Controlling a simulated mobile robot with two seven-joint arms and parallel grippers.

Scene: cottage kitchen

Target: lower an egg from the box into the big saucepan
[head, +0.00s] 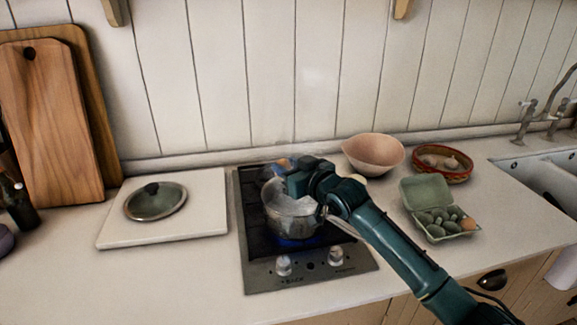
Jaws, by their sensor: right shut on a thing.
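The big saucepan (284,218) is a shiny metal pan on the hob, with a blue glow under it. My right gripper (289,176) is over the pan, its arm coming in from the lower right. It is shut on what looks like a brown egg (283,163), of which only a small patch shows at the far side of the jaws. The gripper hides part of the pan's opening. My left gripper is out of view.
A lid (155,201) lies on a white board (207,213) left of the hob (258,273). A pink bowl (374,155) and a red-rimmed basket (441,175) stand behind my right arm. A sink (545,174) is at the far right. Faint steam rises above the pan.

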